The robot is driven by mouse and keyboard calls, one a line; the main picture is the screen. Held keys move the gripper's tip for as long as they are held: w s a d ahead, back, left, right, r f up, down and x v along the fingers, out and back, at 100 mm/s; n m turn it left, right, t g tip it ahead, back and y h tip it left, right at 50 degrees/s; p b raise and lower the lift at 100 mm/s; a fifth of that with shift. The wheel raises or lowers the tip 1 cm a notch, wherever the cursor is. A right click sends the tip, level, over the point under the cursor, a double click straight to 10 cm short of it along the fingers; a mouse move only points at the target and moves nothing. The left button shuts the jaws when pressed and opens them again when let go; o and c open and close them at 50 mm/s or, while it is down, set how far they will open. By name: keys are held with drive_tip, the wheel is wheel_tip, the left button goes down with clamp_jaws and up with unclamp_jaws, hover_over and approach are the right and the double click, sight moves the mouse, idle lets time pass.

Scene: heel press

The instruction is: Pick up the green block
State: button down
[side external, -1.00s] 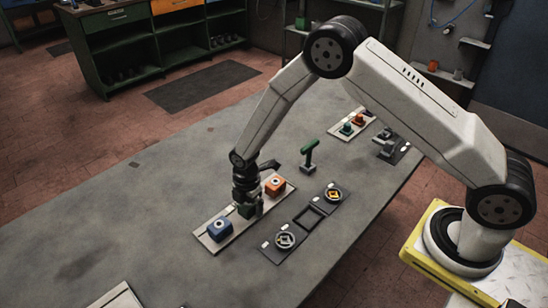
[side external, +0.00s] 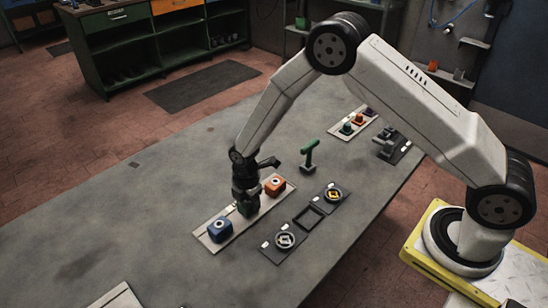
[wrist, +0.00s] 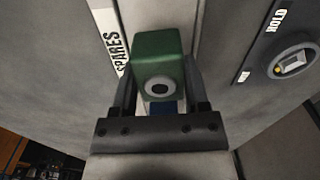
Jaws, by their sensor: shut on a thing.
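The green block (side external: 246,208) is held between the fingers of my gripper (side external: 245,200), over the middle of the white strip (side external: 207,241) on the table. In the wrist view, the green block (wrist: 158,50) shows a pale ring with a dark centre. My gripper (wrist: 160,78) has one finger on each side of it, shut on it. The gap between block and strip is too small to judge. The fingers partly hide the block in the side view.
A blue block (side external: 220,229) and an orange block (side external: 275,185) sit on the strip on either side. Two dark plates with round parts (side external: 285,239) flank an empty square frame (side external: 309,217). A green T-handle (side external: 309,152) stands behind. The table's left part is mostly clear.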

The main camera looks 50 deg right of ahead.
drive_tip(key=shift+r, duration=0.45)
drive_tip(key=s+d+r, duration=0.2)
drive_tip(key=s+r, duration=0.9)
drive_tip(key=s, duration=0.2)
drive_tip(key=shift+s+d, duration=0.15)
drive_tip(key=shift+s, duration=0.25)
drive_tip(key=shift+r, duration=0.1)
